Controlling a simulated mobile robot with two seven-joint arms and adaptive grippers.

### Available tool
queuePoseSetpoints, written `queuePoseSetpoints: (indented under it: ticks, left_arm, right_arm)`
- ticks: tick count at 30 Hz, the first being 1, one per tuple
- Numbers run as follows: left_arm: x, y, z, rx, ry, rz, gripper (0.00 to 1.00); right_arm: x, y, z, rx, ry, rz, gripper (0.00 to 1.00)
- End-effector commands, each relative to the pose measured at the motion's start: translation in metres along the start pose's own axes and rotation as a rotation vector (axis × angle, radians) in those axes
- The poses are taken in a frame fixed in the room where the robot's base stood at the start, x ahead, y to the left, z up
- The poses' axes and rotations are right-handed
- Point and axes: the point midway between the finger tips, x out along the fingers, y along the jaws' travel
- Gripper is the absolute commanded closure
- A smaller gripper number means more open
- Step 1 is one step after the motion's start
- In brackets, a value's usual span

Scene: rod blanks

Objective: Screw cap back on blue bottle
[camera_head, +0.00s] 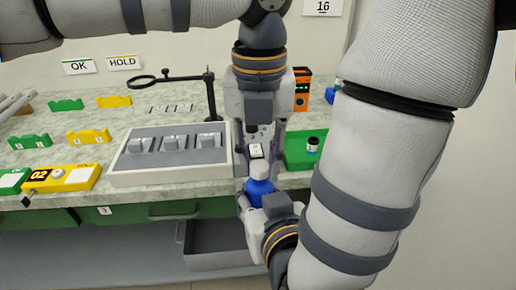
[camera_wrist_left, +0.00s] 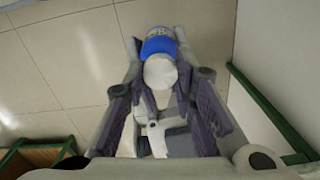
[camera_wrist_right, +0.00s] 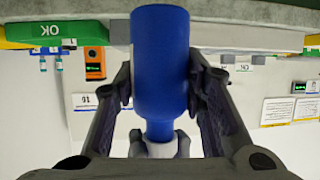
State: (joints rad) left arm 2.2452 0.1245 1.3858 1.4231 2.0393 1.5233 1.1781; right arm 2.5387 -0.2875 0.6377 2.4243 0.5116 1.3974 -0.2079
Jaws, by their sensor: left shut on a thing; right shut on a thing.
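The blue bottle (camera_head: 258,190) is upright in front of the bench edge. My right gripper (camera_head: 262,203) is shut around its body, which fills the middle of the right wrist view (camera_wrist_right: 160,65). The white cap (camera_head: 260,172) is at the neck end of the bottle, between the fingers of my left gripper (camera_head: 258,168), which comes from above and is shut on it. In the left wrist view the cap (camera_wrist_left: 160,72) lines up with the blue bottle (camera_wrist_left: 158,46) beyond it. I cannot tell whether the threads are engaged.
A grey tray with metal blocks (camera_head: 112,178) stands on the bench, left of my grippers. A green block with a small dark jar (camera_head: 313,143) is to the right. A black stand (camera_head: 209,95) and an orange device (camera_head: 302,90) are behind.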

Motion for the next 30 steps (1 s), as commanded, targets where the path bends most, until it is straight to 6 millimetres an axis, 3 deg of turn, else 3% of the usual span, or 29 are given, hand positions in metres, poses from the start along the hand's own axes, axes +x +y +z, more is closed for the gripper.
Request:
queuePoseSetpoints:
  ticks: [12, 18, 21, 25, 26, 27, 30]
  left_arm:
    - [0.0013, -0.0011, -0.0004, 1.647, 0.001, -0.002, 1.00]
    - [0.0015, -0.0010, -0.0008, 2.297, 0.001, -0.001, 1.00]
    - [0.0014, -0.0011, -0.0009, 2.445, 0.000, -0.001, 1.00]
    - [0.0013, -0.0010, -0.0008, 2.439, 0.000, -0.001, 1.00]
    - [0.0013, -0.0010, -0.0008, 2.438, 0.000, 0.000, 0.69]
    - [0.0013, -0.0010, -0.0008, 2.438, 0.000, 0.000, 0.59]
    - [0.0013, -0.0010, -0.0008, 2.437, 0.001, 0.000, 0.55]
  right_arm:
    - [0.0000, -0.0002, -0.0003, 0.000, 0.001, 0.000, 1.00]
    - [0.0000, -0.0002, -0.0003, 0.000, 0.001, 0.000, 1.00]
    - [0.0000, -0.0002, -0.0003, 0.000, 0.001, 0.000, 1.00]
    - [0.0000, -0.0002, -0.0003, 0.000, 0.001, -0.001, 1.00]
    - [0.0000, -0.0002, -0.0003, 0.000, 0.001, -0.001, 1.00]
    - [0.0000, -0.0002, -0.0003, 0.000, 0.001, -0.001, 1.00]
    - [0.0000, -0.0002, -0.0003, 0.000, 0.001, 0.000, 1.00]
